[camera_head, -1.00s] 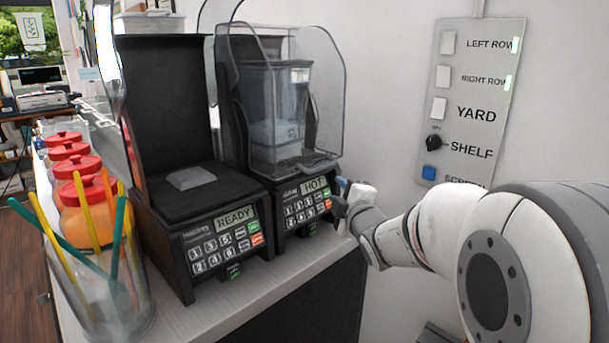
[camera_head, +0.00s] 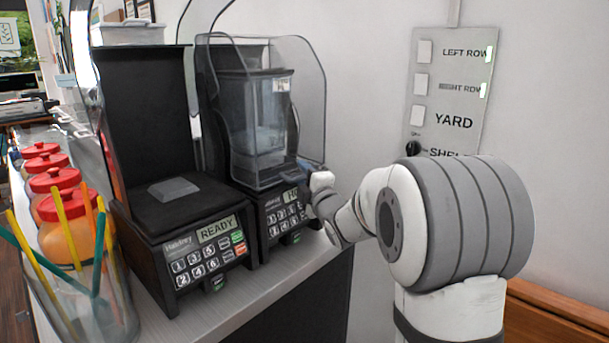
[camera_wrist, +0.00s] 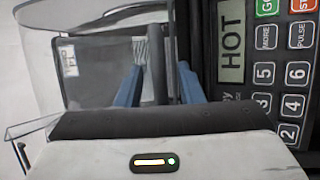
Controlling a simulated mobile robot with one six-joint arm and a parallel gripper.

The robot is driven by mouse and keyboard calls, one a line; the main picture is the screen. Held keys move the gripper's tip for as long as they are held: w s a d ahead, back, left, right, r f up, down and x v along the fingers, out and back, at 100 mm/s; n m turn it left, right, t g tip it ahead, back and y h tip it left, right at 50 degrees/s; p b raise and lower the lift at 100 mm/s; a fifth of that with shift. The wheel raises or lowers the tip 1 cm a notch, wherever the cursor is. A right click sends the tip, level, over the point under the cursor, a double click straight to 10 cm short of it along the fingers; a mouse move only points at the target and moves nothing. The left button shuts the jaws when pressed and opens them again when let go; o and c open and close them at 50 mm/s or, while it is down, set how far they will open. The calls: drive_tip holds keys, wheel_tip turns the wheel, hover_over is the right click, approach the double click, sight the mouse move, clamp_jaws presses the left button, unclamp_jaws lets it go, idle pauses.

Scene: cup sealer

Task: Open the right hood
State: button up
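The right hood (camera_head: 312,105) is a clear cover, lowered over the right blender machine, whose display (camera_head: 291,195) reads HOT. In the wrist view the hood (camera_wrist: 90,75) lies at the left and the HOT keypad (camera_wrist: 270,70) at the right. My gripper (camera_head: 306,168) is at the hood's lower front right corner, partly covering the display. In the wrist view the blue fingers of my gripper (camera_wrist: 160,80) are spread apart, with part of the machine and hood edge showing between them. I cannot tell whether they touch the hood.
The left machine (camera_head: 190,225) reads READY and stands close beside, its hood raised. Red-lidded jars (camera_head: 65,215) and a clear cup of coloured straws (camera_head: 80,285) stand at the left. The wall panel of switches (camera_head: 450,90) is behind my arm.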

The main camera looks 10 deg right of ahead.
drive_tip(key=shift+r, duration=0.1)
clamp_jaws()
drive_tip(key=shift+r, duration=0.15)
